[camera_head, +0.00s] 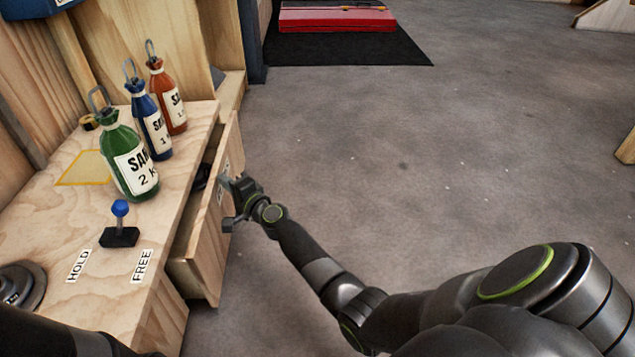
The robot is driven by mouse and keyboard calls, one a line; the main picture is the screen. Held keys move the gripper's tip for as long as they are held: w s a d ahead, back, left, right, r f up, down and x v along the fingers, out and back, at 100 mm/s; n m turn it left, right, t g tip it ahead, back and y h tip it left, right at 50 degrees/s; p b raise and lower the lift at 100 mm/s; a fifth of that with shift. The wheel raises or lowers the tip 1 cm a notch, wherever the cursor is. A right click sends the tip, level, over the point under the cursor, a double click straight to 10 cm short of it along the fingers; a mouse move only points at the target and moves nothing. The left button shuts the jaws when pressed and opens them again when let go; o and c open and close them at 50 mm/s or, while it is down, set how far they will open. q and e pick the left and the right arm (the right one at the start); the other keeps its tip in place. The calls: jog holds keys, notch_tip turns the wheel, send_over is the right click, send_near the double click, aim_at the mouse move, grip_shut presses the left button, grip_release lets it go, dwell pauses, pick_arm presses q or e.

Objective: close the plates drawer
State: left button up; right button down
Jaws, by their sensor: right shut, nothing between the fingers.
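The plates drawer (208,225) is a light wooden drawer below the bench top. It stands partly open, pulled out toward the right, with a dark gap between its front and the bench. Something dark, perhaps a plate, shows inside near the far part. My right gripper (232,202) is shut and empty at the outer face of the drawer front, close to a pale label. It looks to be at or against the front; exact contact is hard to tell. A dark part of my left arm shows at the bottom left, but its gripper is out of view.
The wooden bench (95,215) carries green (127,160), blue (149,125) and red (167,98) sand bottles, a blue-knobbed lever (120,222) and dark weight plates (20,285). Grey floor (400,160) to the right is clear.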

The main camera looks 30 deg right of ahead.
aim_at(215, 184)
jog(key=shift+w+a+b, duration=0.15)
jog(key=shift+w+a, duration=0.3)
jog(key=shift+a, duration=0.3)
jog(key=shift+w+a+b, duration=0.15)
jog(key=shift+w+a, duration=0.3)
jog(key=shift+a, duration=0.3)
jog(key=shift+s, duration=0.1)
